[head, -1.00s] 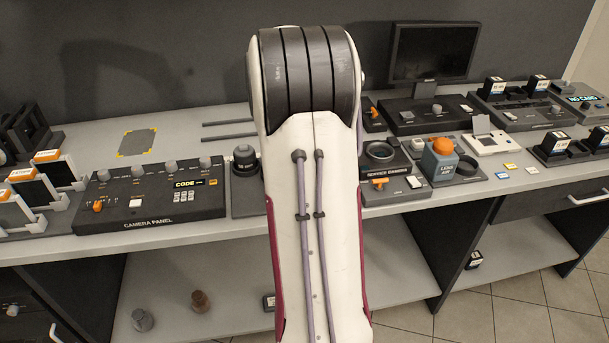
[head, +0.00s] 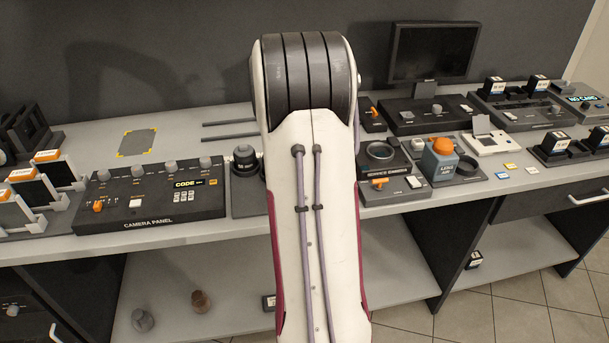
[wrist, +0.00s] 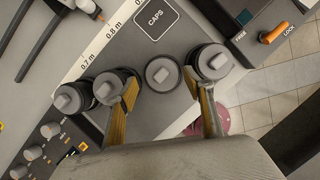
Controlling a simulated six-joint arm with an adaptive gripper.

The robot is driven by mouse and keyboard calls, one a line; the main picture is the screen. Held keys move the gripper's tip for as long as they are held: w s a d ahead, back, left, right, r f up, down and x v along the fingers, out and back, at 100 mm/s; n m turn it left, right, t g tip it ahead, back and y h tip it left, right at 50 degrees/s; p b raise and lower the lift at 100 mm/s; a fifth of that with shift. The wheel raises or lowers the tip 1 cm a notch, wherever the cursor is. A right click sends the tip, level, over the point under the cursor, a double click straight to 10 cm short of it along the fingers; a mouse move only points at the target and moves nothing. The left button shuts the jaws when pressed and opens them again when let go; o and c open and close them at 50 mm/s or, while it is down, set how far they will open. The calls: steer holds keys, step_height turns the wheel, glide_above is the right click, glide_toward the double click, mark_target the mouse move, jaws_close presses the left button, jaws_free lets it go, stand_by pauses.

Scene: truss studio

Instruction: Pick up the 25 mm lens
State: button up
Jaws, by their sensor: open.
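In the wrist view a row of round, dark, capped lenses stands on a dark tray (wrist: 190,35): a far left lens (wrist: 74,97), a second lens (wrist: 113,84), a middle round piece (wrist: 162,74) and a right lens (wrist: 211,62). No focal length is readable, so I cannot tell which is the 25 mm lens. My gripper (wrist: 167,92) is open, its yellow-edged fingers apart on either side of the middle piece. The left finger overlaps the second lens and the right finger overlaps the right lens in the picture. In the head view one lens (head: 245,158) shows; my arm hides the others and the gripper.
A CAPS label (wrist: 155,20) and a distance scale lie beyond the row. A panel with an orange FREE/LOCK lever (wrist: 274,33) is at the right. The camera panel (head: 150,195) stands left of the lens tray. The bench edge drops to a lower shelf (head: 180,285).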

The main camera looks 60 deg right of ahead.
steer(key=shift+x, duration=2.4)
steer(key=shift+s, duration=0.1)
steer(key=shift+c, duration=0.4)
steer(key=c, duration=1.2)
